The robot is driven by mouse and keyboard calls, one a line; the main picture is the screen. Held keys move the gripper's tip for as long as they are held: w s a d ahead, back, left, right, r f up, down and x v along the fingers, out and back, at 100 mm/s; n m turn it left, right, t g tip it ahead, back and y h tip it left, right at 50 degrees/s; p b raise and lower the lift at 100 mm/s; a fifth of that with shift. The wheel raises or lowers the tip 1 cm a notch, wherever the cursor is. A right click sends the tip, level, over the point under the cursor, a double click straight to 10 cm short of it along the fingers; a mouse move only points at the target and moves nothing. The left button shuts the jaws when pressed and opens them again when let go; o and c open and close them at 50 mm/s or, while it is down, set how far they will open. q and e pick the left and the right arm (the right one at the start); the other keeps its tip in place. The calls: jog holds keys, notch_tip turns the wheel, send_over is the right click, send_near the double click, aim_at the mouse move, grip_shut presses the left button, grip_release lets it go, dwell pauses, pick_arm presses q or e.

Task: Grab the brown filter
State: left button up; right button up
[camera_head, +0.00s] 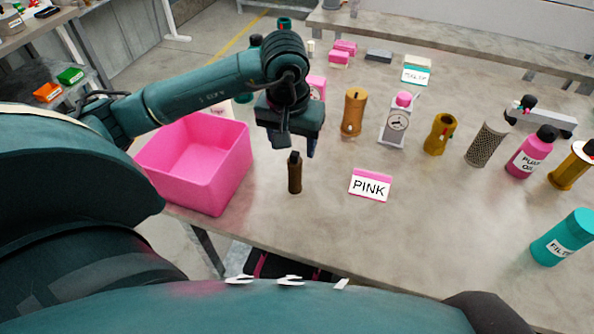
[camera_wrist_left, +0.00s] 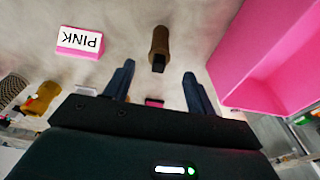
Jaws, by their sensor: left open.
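A small upright brown filter (camera_head: 295,175) with a darker narrow top stands on the table near its front edge, to the right of the pink bin. My left gripper (camera_head: 297,146) is open just above and behind it in the head view. In the left wrist view the brown filter (camera_wrist_left: 159,42) lies ahead of the open fingers (camera_wrist_left: 158,72), roughly centred between them, with nothing held. A tan-brown cylinder (camera_head: 353,113) stands farther back to the right. My right gripper is not in view.
The pink bin (camera_head: 208,195) stands close on the left; it also shows in the left wrist view (camera_wrist_left: 265,50). A PINK sign (camera_head: 370,186) stands to the right. The front middle table is clear.

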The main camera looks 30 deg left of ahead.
aim_at(295, 163)
pick_arm(q)
jog(key=f, duration=0.4)
jog(key=w+f+p, duration=0.1)
jog(key=f, duration=0.2)
jog(key=shift+w+a+f, duration=0.1)
jog(key=shift+c, duration=0.4)
jog(key=c, duration=1)
